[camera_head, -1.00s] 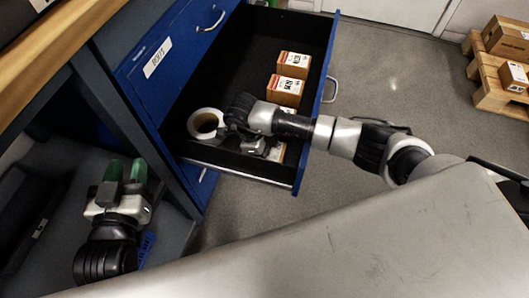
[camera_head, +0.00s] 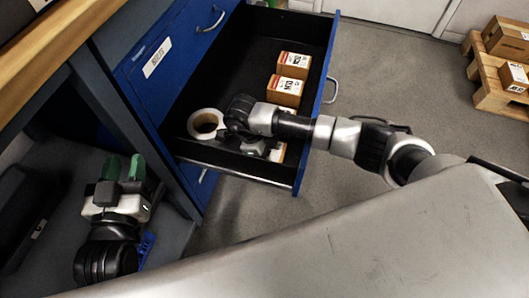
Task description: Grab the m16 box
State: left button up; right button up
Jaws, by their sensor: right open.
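An open blue drawer (camera_head: 302,160) holds several small orange-brown boxes with white labels in a row along its right side. The far box (camera_head: 294,65) and the box in front of it (camera_head: 287,88) show clearly. A nearer box (camera_head: 278,153) is mostly hidden by my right gripper and arm. The labels are too small to tell surely which is the m16 box. My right gripper (camera_head: 258,150) is open, pointing down in the near part of the drawer beside the nearest box; its fingers are partly hidden. My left gripper (camera_head: 124,168), with green fingertips, is open and empty, left of the drawer.
A white roll (camera_head: 206,124) lies in the drawer, left of my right gripper. The drawer's far left part is bare. A workbench (camera_head: 60,48) stands at the left. A wooden pallet with cardboard boxes (camera_head: 507,40) is at the far right. Grey floor lies between.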

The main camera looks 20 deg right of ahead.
jog(key=c, duration=1.1)
jog(key=shift+c, duration=0.6)
jog(key=shift+r, duration=0.15)
